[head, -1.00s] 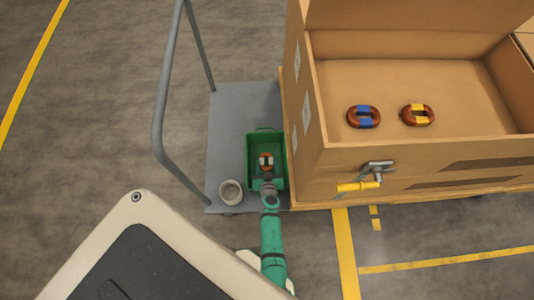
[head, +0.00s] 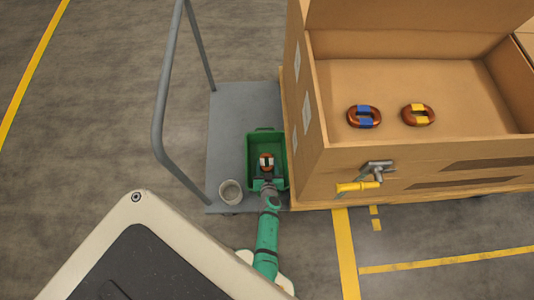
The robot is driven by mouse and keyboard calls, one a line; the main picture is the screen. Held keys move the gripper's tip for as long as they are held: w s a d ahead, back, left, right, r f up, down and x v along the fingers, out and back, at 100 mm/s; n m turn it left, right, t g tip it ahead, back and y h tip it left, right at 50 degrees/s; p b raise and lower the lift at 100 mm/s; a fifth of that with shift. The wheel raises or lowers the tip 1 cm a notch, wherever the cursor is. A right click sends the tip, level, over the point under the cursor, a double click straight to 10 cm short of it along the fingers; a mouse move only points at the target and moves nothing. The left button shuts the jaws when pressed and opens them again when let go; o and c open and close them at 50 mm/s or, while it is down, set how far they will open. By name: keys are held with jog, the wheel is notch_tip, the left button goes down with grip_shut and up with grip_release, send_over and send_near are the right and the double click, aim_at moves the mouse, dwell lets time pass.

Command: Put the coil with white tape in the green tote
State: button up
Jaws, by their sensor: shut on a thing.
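The coil with white tape (head: 266,162) is copper-coloured and shows inside the outline of the green tote (head: 281,148). The tote stands on the grey cart. My gripper (head: 266,174) reaches over the tote's near side and is shut on this coil. The fingers are small here and partly merge with the coil. I cannot tell whether the coil touches the tote's floor.
A coil with blue tape (head: 364,116) and a coil with yellow tape (head: 418,114) lie in the large cardboard box (head: 420,80) to the right. A pale round cup (head: 230,191) stands left of the tote on the grey cart (head: 228,130). The cart's handle (head: 160,120) rises at left.

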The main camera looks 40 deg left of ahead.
jog(key=shift+s+d+f, duration=0.1)
jog(key=shift+s+f, duration=0.05)
jog(key=shift+f, duration=0.6)
jog(key=o, duration=1.3)
jog(key=shift+f, duration=0.1)
jog(key=shift+o, duration=0.2)
jog(key=shift+s+d, duration=0.1)
jog(key=shift+r, duration=0.6)
jog(key=v, duration=1.1)
jog(key=shift+r, duration=0.5)
